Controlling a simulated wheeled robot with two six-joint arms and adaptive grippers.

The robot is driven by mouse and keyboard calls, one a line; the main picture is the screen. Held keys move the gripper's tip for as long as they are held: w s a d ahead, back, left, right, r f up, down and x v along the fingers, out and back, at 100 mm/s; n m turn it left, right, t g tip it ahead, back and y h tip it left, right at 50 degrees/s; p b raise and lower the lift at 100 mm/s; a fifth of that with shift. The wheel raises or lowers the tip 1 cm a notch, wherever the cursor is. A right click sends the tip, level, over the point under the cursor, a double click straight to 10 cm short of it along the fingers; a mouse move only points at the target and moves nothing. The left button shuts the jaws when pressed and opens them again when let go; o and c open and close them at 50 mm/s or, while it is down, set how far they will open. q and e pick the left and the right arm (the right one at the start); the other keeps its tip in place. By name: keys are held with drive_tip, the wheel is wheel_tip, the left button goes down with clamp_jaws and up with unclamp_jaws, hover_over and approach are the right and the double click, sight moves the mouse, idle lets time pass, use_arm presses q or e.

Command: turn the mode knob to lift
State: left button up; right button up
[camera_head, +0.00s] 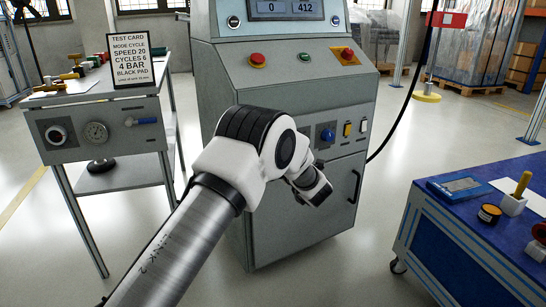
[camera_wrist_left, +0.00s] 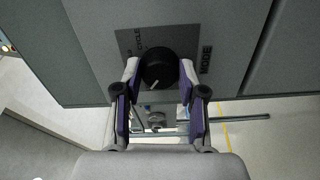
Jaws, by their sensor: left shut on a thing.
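The mode knob (camera_wrist_left: 158,66) is round and black, with a short white pointer line on its face near the lower edge. It sits on a dark plate (camera_wrist_left: 126,42) marked MODE on the right and CYCLE at the upper left; other lettering is hidden or too small to read. My left gripper (camera_wrist_left: 159,75) is shut on the knob, with a finger on each side. In the head view my left arm reaches to the front of the grey machine (camera_head: 290,100) and hides the knob. My right gripper is not in view.
The machine's front has a blue knob (camera_head: 327,135), a yellow switch (camera_head: 347,129), a white switch (camera_head: 363,126) and red buttons (camera_head: 257,59). A grey side table (camera_head: 98,128) with a test card (camera_head: 131,62) stands left. A blue cart (camera_head: 470,225) stands right. Floor between is clear.

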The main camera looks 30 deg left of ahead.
use_arm(q)
drive_tip(key=shift+n, duration=0.6)
drive_tip(key=shift+r, duration=0.1)
drive_tip(key=o, duration=1.1)
drive_tip(key=shift+a, duration=0.1)
drive_tip(key=shift+o, duration=0.2)
drive_tip(key=v, duration=1.2)
drive_tip(key=shift+f, duration=0.2)
